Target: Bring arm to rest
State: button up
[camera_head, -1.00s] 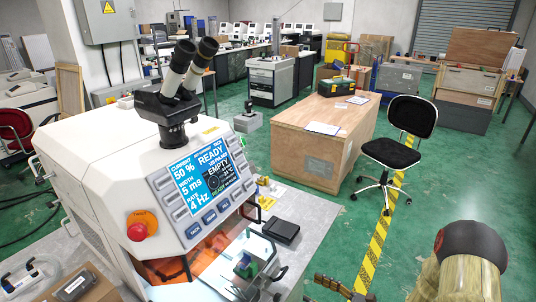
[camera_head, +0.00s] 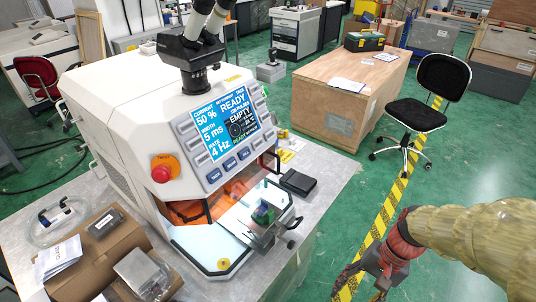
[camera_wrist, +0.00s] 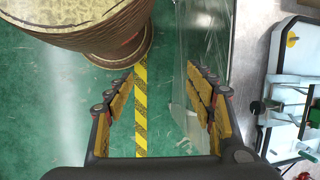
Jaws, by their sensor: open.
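My gripper (camera_head: 362,284) is at the lower right of the head view, at the end of my arm. It is low over the floor, just right of the machine table. In the wrist view my gripper (camera_wrist: 158,92) has its two fingers spread wide with nothing between them. Green floor and yellow striped tape (camera_wrist: 141,105) show below the fingers. In the head view the fingertips are small and partly hidden by my wrist.
The white machine (camera_head: 128,98) stands on a grey table (camera_head: 325,185); its front tray holds a small green-and-blue part (camera_head: 264,213). A black chair (camera_head: 417,115) and a wooden crate (camera_head: 330,105) stand behind. Striped tape (camera_head: 392,207) crosses open green floor.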

notch_tip(320, 180, up, 19)
jog(key=a+n+t+h, duration=0.2)
jog(key=n+t+h, duration=0.1)
jog(key=n+t, duration=0.3)
jog(key=shift+s+a+f+n+t+h, duration=0.15)
jog(key=shift+s+a+n+t+h, duration=0.2)
jog(key=shift+t, duration=0.25)
